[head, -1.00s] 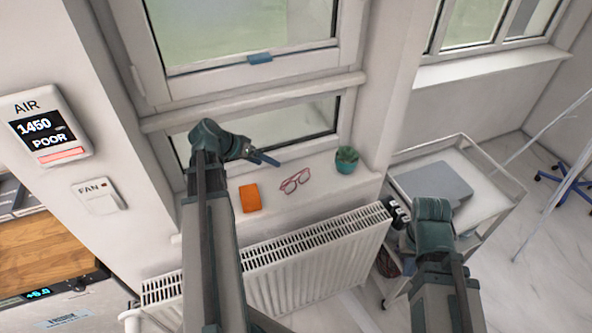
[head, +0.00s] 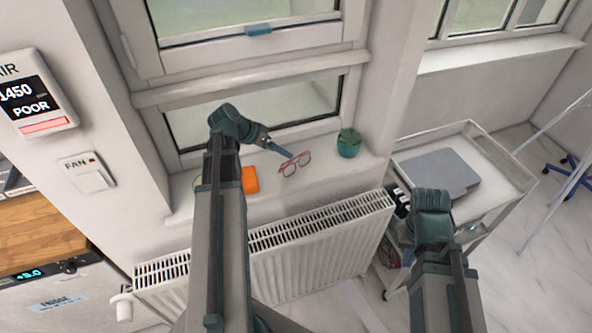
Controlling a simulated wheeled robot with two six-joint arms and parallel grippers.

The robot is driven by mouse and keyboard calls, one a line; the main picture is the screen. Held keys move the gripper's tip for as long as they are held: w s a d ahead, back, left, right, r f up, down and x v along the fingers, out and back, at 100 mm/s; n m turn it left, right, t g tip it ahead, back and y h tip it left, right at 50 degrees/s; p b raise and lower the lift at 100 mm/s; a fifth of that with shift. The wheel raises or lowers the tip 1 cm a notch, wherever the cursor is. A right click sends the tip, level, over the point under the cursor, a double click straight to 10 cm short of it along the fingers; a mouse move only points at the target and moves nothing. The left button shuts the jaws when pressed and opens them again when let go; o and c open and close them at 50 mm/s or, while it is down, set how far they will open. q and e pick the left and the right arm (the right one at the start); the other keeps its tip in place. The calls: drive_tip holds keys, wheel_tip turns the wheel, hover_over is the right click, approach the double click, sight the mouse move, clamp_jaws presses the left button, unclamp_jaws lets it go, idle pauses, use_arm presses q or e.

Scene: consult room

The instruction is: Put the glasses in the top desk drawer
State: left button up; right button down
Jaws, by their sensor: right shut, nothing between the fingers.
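The red-framed glasses (head: 295,165) lie on the white windowsill, between an orange item and a potted plant. No desk or drawer is recognisable in view.
An orange item (head: 249,180) and a plant in a teal pot (head: 349,146) flank the glasses. A white radiator (head: 310,255) sits below the sill. A trolley (head: 500,160) holding a grey flat item (head: 432,175) stands right. A wooden top (head: 38,230) is at left.

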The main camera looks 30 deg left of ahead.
sight(294, 158)
use_arm(q)
drive_tip(key=shift+w+d+f, duration=0.15)
drive_tip(key=shift+f, duration=0.05)
drive_tip(key=b+x, duration=0.2)
drive_tip(key=x, duration=0.1)
drive_tip(key=b+x, duration=0.2)
drive_tip(key=shift+d, duration=0.3)
drive_tip(key=shift+c, duration=0.2)
clamp_jaws()
drive_tip(key=shift+r, duration=0.2)
